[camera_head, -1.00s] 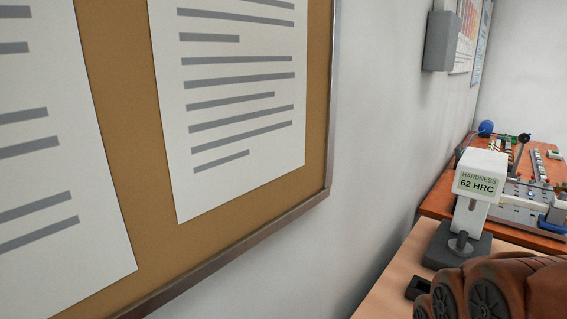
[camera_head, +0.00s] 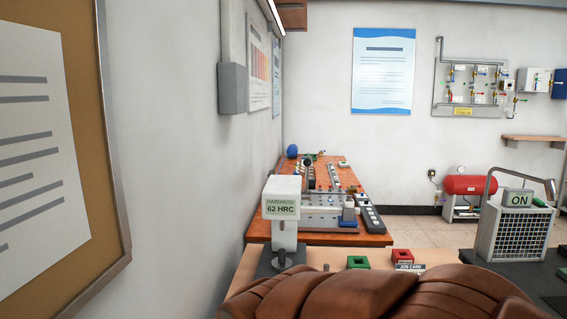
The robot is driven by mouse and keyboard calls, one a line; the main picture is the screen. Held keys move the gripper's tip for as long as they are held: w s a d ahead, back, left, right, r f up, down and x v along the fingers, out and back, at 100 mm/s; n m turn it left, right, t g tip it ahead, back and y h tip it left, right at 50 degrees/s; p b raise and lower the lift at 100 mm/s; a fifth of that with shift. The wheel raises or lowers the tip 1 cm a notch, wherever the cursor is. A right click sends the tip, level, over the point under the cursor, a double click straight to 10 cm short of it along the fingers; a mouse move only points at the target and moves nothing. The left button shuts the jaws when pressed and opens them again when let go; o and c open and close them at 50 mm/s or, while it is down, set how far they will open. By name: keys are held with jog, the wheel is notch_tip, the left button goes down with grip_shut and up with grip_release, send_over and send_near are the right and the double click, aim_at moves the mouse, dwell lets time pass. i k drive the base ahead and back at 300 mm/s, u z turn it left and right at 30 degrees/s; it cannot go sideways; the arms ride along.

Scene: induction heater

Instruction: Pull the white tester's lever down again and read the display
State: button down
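The white tester (camera_head: 283,210) stands on a dark base at the left end of the light wooden bench (camera_head: 235,287). Its display (camera_head: 281,205) reads "HARDNESS 62 HRC". I cannot make out its lever in this view. A dark round anvil shows on the base below the head. A large brown ribbed shape, which may be part of my arm, fills the bottom of the view and hides much of the bench. My gripper is not in view.
A grey unit marked "ON" (camera_head: 518,199) stands at the right. A cluttered table (camera_head: 375,238) is behind. The wall and corkboard (camera_head: 113,225) close off the left.

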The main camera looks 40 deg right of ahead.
aim_at(306, 195)
jog(key=u, duration=1.55)
jog(key=k, duration=1.15)
jog(key=z, duration=1.5)
jog(key=i, duration=0.5)
